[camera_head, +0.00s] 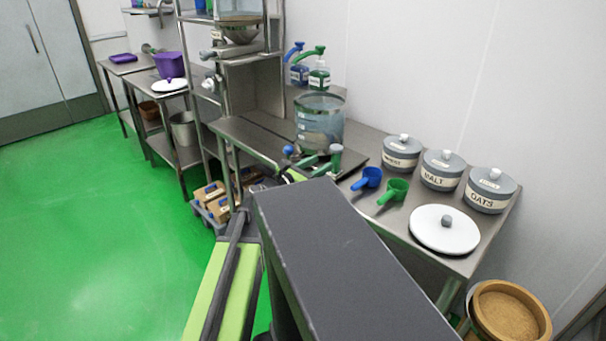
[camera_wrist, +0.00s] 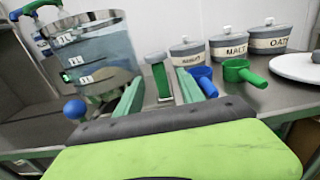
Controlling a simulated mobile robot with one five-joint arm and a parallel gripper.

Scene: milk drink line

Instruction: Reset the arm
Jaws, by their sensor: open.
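My gripper (camera_head: 316,163) is open at the end of my outstretched arm, in front of a large clear container (camera_head: 320,117) on the steel table. In the wrist view, the two pale green fingers of my gripper (camera_wrist: 158,88) are spread apart. A dark green upright piece with a grey top (camera_wrist: 160,80) shows between them; I cannot tell whether they touch it. The clear container (camera_wrist: 92,58) stands behind the left finger, with small white labels. A blue ball-shaped knob (camera_wrist: 75,108) is to the left.
Blue (camera_head: 367,179) and green (camera_head: 393,191) scoops lie right of my gripper. Grey lidded jars, including malt (camera_head: 442,170) and oats (camera_head: 490,190), line the wall. A white lid (camera_head: 444,229) lies near the table's right end. Pump bottles (camera_head: 319,77) stand behind the container. Green floor is clear at left.

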